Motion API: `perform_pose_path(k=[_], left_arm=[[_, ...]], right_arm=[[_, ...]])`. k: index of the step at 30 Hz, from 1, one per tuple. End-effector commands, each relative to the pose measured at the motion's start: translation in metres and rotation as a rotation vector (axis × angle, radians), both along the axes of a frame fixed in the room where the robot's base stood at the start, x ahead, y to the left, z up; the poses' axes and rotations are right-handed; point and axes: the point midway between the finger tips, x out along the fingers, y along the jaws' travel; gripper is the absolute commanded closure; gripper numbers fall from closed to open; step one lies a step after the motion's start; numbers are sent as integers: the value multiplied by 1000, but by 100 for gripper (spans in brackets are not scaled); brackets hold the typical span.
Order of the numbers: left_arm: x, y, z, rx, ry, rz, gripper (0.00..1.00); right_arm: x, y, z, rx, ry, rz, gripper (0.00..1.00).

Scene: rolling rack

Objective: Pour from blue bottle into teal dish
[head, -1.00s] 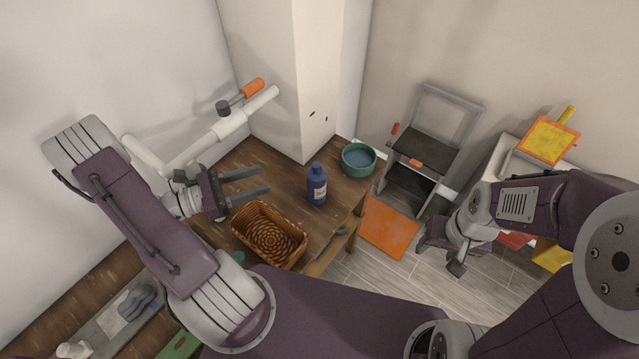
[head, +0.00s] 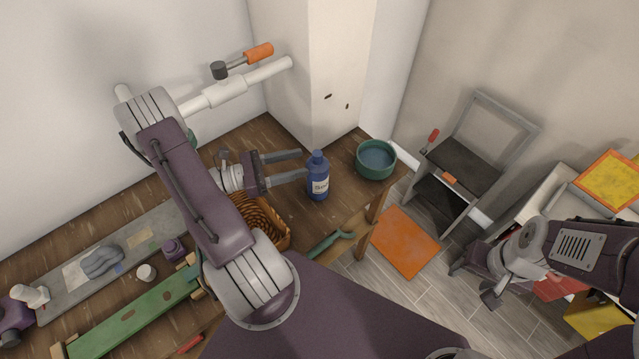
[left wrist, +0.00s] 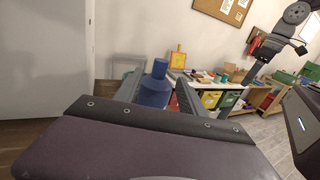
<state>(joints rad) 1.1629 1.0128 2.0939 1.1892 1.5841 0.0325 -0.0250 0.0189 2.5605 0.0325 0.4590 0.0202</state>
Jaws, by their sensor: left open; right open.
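The blue bottle (head: 318,178) with a pale label stands upright on the wooden bench top. The teal dish (head: 376,159) sits to its right near the bench's right end, and its inside looks blue-grey. My left gripper (head: 304,164) is open, with its fingers pointing at the bottle from the left and the tips close to it. In the left wrist view the bottle (left wrist: 154,84) appears ahead between the two fingers; I cannot tell whether they touch it. My right gripper (head: 474,281) hangs low at the right, over the floor, away from the bench.
A wicker basket (head: 283,241) lies partly behind my left arm. A green-handled tool (head: 330,242) rests at the bench's front edge. A white pipe with an orange-handled valve (head: 258,53) runs above the bench. A grey step chair (head: 463,158) and an orange mat (head: 405,242) lie beyond.

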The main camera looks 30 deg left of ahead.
Motion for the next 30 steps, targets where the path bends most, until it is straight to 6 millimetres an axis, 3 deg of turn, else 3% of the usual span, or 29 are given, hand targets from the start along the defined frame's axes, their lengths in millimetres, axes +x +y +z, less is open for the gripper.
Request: perform_pose_path(k=[16, 24, 30], left_arm=[[31, -32, 2, -1, 1, -4, 53], [62, -62, -1, -1, 1, -4, 53], [65, -63, -3, 1, 0, 1, 53]], right_arm=[[0, 0, 18, 0, -1, 0, 46], [0, 0, 35, 0, -1, 0, 46], [0, 0, 34, 0, -1, 0, 46]])
